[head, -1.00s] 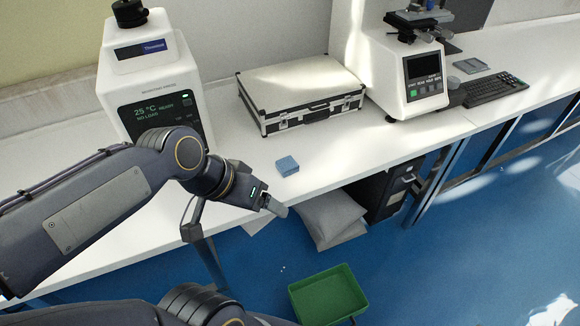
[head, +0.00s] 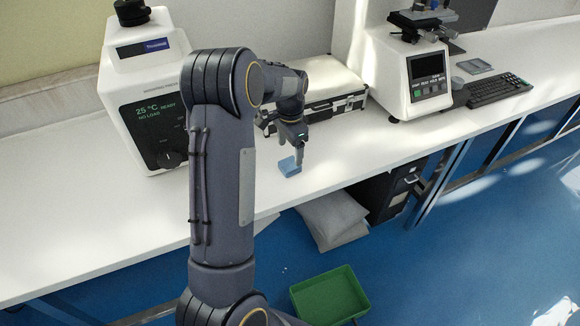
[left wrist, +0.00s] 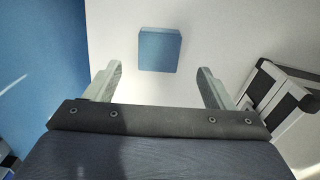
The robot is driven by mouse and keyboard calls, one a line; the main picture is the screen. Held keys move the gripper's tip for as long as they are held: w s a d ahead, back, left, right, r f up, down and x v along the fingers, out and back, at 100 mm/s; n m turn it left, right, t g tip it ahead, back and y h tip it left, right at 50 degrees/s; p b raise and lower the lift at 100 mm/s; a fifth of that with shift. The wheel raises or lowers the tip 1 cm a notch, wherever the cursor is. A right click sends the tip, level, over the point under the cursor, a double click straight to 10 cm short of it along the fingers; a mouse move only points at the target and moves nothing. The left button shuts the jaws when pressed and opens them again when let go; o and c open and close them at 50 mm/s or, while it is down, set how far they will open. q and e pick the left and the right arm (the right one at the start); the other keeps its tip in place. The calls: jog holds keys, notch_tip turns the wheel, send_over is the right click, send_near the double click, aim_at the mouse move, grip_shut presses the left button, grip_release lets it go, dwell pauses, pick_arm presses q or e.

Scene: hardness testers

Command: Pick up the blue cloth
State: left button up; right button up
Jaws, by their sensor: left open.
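The blue cloth (head: 289,167) is a small folded square lying on the white bench near its front edge, in front of the silver case. In the left wrist view the cloth (left wrist: 160,50) lies beyond the fingertips, roughly midway between them. My left gripper (head: 299,157) points down above the cloth and partly covers it in the head view. In the left wrist view the left gripper (left wrist: 160,78) has its two fingers wide apart, with nothing between them. My right gripper is not in view.
The silver case (head: 330,95) stands close behind the left gripper. A white tester (head: 150,110) is at the left, another (head: 415,75) at the right by a keyboard (head: 497,88). A green bin (head: 330,296) is on the floor. The bench right of the cloth is clear.

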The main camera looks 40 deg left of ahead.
aim_at(290, 163)
pick_arm(q)
notch_tip(290, 163, down, 6)
jog(key=shift+s+r, duration=0.1)
jog(key=c, duration=1.1)
jog(key=shift+o, duration=0.2)
jog(key=shift+r, duration=0.1)
jog(key=shift+r, duration=0.55)
jog(key=s+d+r, duration=0.9)
jog(key=d+r, duration=0.2)
jog(key=shift+r+b, duration=0.35)
jog(key=shift+b, duration=0.05)
